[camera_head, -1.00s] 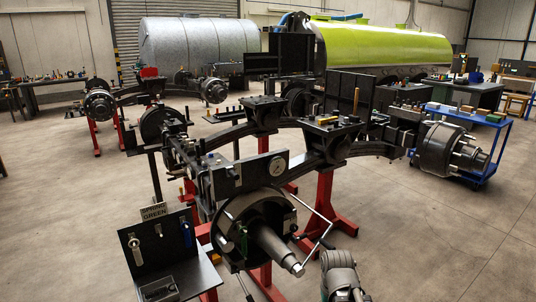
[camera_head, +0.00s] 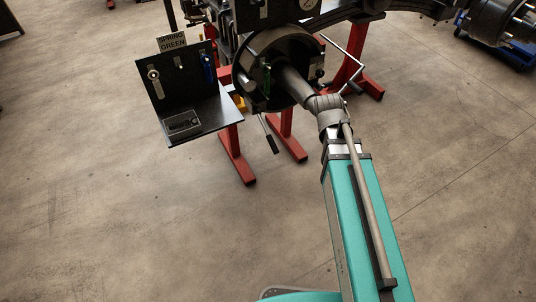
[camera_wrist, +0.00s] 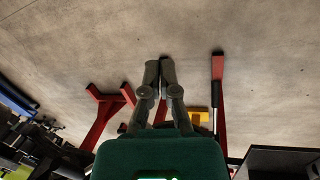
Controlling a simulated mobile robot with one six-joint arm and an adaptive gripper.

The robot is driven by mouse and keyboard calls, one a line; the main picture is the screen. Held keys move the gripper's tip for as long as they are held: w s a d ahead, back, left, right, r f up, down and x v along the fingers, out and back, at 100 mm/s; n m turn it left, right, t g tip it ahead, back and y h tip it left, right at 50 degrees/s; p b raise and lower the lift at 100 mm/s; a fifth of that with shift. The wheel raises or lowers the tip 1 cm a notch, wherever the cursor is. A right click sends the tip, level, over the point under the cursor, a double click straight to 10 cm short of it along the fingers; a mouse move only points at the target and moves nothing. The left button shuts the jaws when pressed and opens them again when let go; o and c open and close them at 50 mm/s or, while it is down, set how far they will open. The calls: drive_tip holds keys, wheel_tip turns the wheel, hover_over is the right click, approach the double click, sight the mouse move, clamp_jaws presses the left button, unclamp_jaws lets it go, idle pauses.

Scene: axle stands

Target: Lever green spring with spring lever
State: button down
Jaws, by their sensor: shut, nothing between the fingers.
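A green part (camera_head: 267,78), likely the green spring, sits inside the open dark brake drum (camera_head: 250,62) in the head view. A black board (camera_head: 185,78) stands left of it under a sign reading "SPRING GREEN" (camera_head: 172,41). On the board hang a silver tool (camera_head: 154,82), a small yellowish-green piece (camera_head: 179,63) and a blue-handled tool (camera_head: 208,66). I cannot tell which is the spring lever. My gripper (camera_wrist: 160,64) shows in the wrist view with its fingers together and empty, above red stand legs. My arm hides its fingers in the head view.
The board's black shelf (camera_head: 215,122) holds a grey tray (camera_head: 181,123). Red stand legs (camera_head: 236,158) rise beneath the drum. A rod with a dark handle (camera_head: 271,142) hangs below it. A crank (camera_head: 346,68) is at its right. The floor in front is clear.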

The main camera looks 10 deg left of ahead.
sight(266, 131)
drive_tip(key=w+a+f+n+t+h+b, duration=0.2)
drive_tip(key=w+a+f+n+b, duration=0.3)
drive_tip(key=f+b, duration=0.35)
drive_tip(key=w+a+f+n+t+h+b, duration=0.1)
drive_tip(key=w+a+f+n+h+b, duration=0.1)
drive_tip(key=w+a+f+n+b, duration=0.45)
drive_tip(key=w+a+f+n+t+h+b, duration=0.1)
drive_tip(key=a+f+n+t+b, duration=0.2)
drive_tip(key=a+b, duration=0.6)
drive_tip(key=w+a+f+n+t+b, duration=0.1)
drive_tip(key=a+f+n+t+b, duration=0.1)
drive_tip(key=a+f+b, duration=0.5)
drive_tip(key=shift+w+a+n+t+h+b, duration=0.25)
drive_tip(key=shift+a+n+t+h+b, duration=0.2)
drive_tip(key=shift+a+b, duration=0.85)
drive_tip(key=shift+f, duration=0.15)
drive_tip(key=b+x, duration=0.5)
drive_tip(key=x, duration=0.5)
drive_tip(key=shift+s+d+r+p, duration=0.2)
drive_tip(key=shift+d+r+p, duration=0.05)
drive_tip(key=shift+r+p, duration=0.4)
drive_tip(key=shift+s+d+r+p, duration=0.25)
drive_tip(key=shift+r+p, duration=0.25)
drive_tip(key=shift+p, duration=0.2)
drive_tip(key=shift+s+d+r+p, duration=0.15)
drive_tip(key=shift+d+r+p, duration=0.15)
drive_tip(key=shift+r+p, duration=0.35)
